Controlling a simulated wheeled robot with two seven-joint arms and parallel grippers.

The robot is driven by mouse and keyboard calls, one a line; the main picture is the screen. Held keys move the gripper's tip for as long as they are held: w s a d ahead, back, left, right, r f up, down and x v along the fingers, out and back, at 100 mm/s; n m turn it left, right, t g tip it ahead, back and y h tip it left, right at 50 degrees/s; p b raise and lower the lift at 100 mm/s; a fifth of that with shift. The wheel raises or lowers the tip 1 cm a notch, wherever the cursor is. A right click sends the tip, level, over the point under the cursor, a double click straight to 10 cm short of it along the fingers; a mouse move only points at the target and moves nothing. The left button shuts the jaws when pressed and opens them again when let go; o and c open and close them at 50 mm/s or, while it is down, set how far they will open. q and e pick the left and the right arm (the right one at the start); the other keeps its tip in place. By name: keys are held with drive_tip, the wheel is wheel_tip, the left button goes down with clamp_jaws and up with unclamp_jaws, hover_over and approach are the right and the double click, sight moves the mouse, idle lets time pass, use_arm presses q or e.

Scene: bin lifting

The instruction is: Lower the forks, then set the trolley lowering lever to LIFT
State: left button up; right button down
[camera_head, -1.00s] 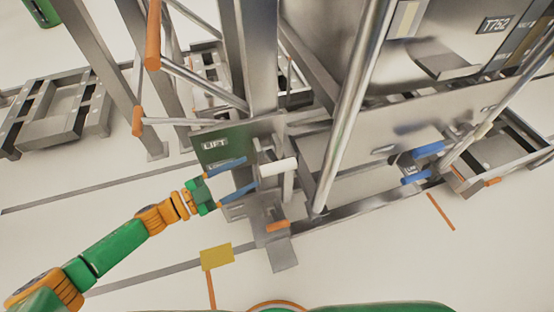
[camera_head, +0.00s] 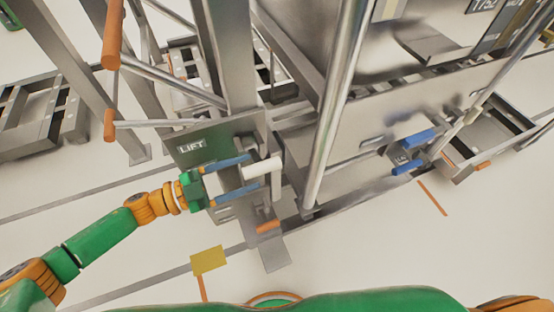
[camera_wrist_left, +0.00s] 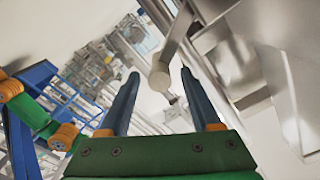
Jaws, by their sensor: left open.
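The trolley panel (camera_head: 222,137) carries a LIFT label (camera_head: 191,147); the marking below it is mostly hidden by my gripper. A lever with a pale cylindrical handle (camera_head: 264,168) stands out in front of the panel. My left gripper (camera_head: 253,172) is open, its two blue fingers pointing at the handle, one above and one below it. In the left wrist view, the handle's round end (camera_wrist_left: 160,79) shows between the fingertips (camera_wrist_left: 160,74); I cannot tell whether they touch it. I cannot clearly make out the forks. My right gripper is out of view.
An orange-tipped pedal (camera_head: 268,226) is below the lever. A steel pole (camera_head: 335,110) rises to its right. Two blue handles (camera_head: 413,138) are further right on the trolley. Orange-sleeved bars (camera_head: 112,35) stand at the left. The floor in front is mostly clear.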

sight(270, 165)
use_arm(q)
drive_tip(key=x, duration=0.6)
drive_tip(key=shift+d, duration=0.25)
clamp_jaws()
idle(1.0)
